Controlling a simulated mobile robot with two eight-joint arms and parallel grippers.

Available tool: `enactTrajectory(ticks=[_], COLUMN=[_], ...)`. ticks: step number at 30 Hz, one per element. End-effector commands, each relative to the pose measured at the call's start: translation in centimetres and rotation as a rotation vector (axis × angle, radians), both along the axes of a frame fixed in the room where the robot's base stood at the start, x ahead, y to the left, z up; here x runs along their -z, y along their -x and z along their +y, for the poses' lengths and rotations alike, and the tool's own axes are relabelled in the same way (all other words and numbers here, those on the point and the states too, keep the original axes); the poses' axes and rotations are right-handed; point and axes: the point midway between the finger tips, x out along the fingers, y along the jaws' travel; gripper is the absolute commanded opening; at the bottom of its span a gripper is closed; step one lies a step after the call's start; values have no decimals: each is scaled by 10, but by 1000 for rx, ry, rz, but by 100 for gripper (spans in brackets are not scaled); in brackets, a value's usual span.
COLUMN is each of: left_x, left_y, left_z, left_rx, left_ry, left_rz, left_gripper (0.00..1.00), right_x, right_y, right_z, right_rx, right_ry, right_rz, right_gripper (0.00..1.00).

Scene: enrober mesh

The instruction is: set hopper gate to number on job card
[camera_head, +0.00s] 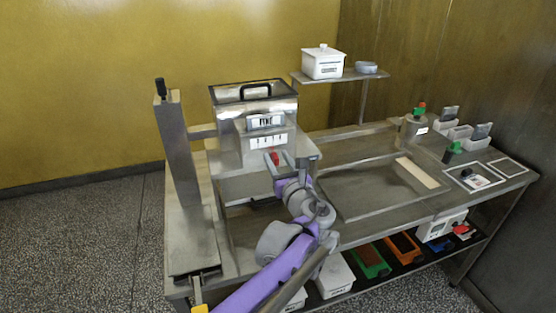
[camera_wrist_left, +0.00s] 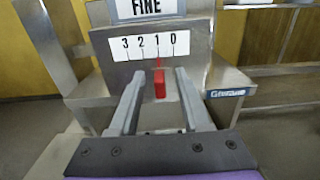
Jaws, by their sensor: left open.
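The steel hopper (camera_head: 255,100) stands on the machine at the middle of the bench. A FINE plate (camera_wrist_left: 147,8) sits above a white scale (camera_wrist_left: 150,40) marked 3, 2, 1, 0 from left to right. The red gate handle (camera_wrist_left: 160,84), also in the head view (camera_head: 274,158), has a thin red pointer that appears under the 1. My left gripper (camera_wrist_left: 160,76) is open, with one finger on each side of the red handle and gaps visible; it also shows at the hopper front in the head view (camera_head: 279,165). My right gripper is out of view. A possible job card (camera_head: 478,178) lies at the right, unreadable.
A steel post (camera_head: 176,145) with a black knob stands left of the hopper. A shelf holds a white lidded box (camera_head: 323,64). A shallow tray (camera_head: 350,200) lies to the right with a pale bar (camera_head: 417,173). Coloured bins sit on the lower shelf.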

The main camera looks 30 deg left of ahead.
Motion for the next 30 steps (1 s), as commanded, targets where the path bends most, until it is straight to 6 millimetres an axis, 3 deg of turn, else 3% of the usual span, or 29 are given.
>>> enactTrajectory(ticks=[5, 18, 30], left_x=[0, 0, 0], left_y=[8, 60, 70], left_z=[-10, -72, -82], left_rx=[2, 4, 0], left_ry=[0, 1, 0], left_rz=[0, 0, 0], left_gripper=[48, 48, 48], right_x=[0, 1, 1], right_y=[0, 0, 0], right_z=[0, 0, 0], right_rx=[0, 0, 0], right_ry=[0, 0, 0], right_rz=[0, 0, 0], right_gripper=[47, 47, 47])
